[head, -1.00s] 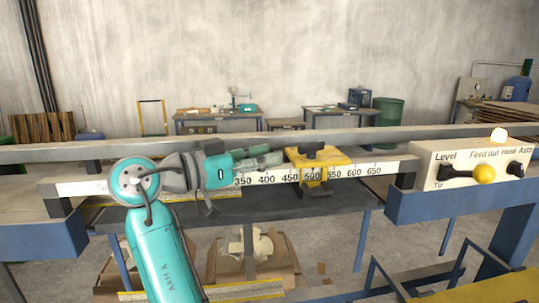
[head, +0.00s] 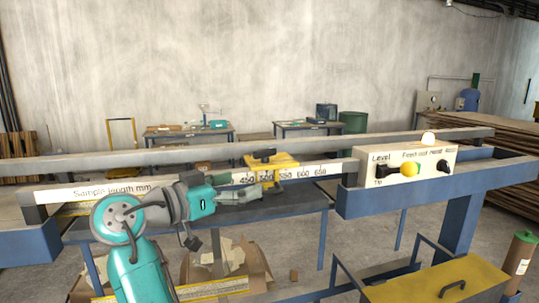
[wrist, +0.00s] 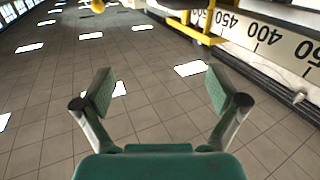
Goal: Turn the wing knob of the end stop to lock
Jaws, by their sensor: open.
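The yellow end stop (head: 284,172) sits on the white length scale (head: 310,170), near the 500 mark. Its black wing knob (head: 262,155) stands on top of the end stop. My gripper (head: 247,190) is open and empty, in front of and just below the end stop in the head view, apart from it. In the wrist view the two spread fingers of my gripper (wrist: 162,90) have only floor behind them. A yellow part of the end stop (wrist: 205,32) shows at the top, beyond the right finger. The wing knob cannot be made out there.
A control box (head: 412,163) with a yellow knob and black knobs stands right of the scale. A grey rail (head: 100,170) runs behind the scale. Blue frame beams (head: 440,195) lie at the right. Floor is free below the gripper in the wrist view.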

